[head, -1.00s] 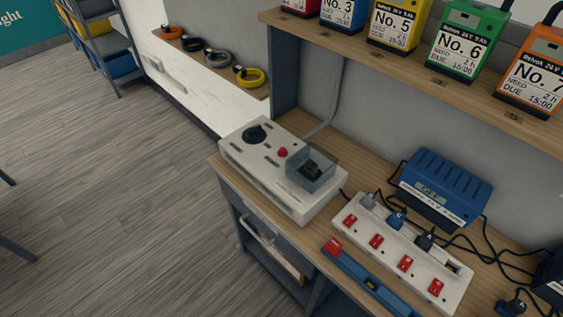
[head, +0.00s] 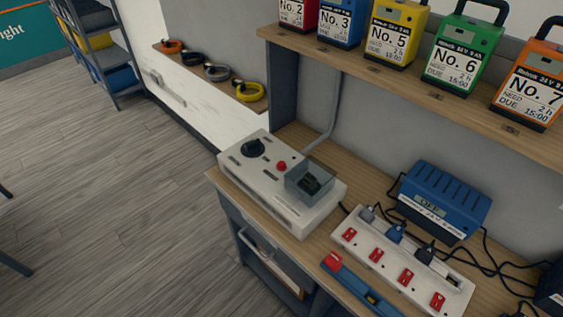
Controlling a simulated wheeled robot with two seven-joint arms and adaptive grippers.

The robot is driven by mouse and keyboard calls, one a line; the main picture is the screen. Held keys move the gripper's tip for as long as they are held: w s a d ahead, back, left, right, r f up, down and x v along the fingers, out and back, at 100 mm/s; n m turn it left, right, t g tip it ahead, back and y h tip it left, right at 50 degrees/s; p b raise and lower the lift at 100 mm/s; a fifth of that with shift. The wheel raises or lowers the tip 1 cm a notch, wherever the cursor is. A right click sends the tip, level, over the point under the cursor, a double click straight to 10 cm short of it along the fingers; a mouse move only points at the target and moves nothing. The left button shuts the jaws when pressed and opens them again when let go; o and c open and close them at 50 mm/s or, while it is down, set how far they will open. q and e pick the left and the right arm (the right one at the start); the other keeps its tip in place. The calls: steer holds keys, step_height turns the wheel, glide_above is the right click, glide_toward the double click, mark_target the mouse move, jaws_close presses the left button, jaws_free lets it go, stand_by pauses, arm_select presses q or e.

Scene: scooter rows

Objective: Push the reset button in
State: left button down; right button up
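A white control box (head: 265,203) sits on the wooden workbench. On its top are a black rotary knob (head: 253,147), a small red button (head: 281,166) and a clear box-shaped cover (head: 310,182) over a dark part. The red button stands between the knob and the cover. No label on it is readable, so I cannot tell whether it is the reset button. Neither of my grippers is in view.
A white power strip (head: 390,273) with red switches and a blue charger (head: 443,200) stand right of the box, with loose black cables. A blue tool (head: 360,290) with a red end lies in front. Numbered batteries (head: 460,57) line the shelf above.

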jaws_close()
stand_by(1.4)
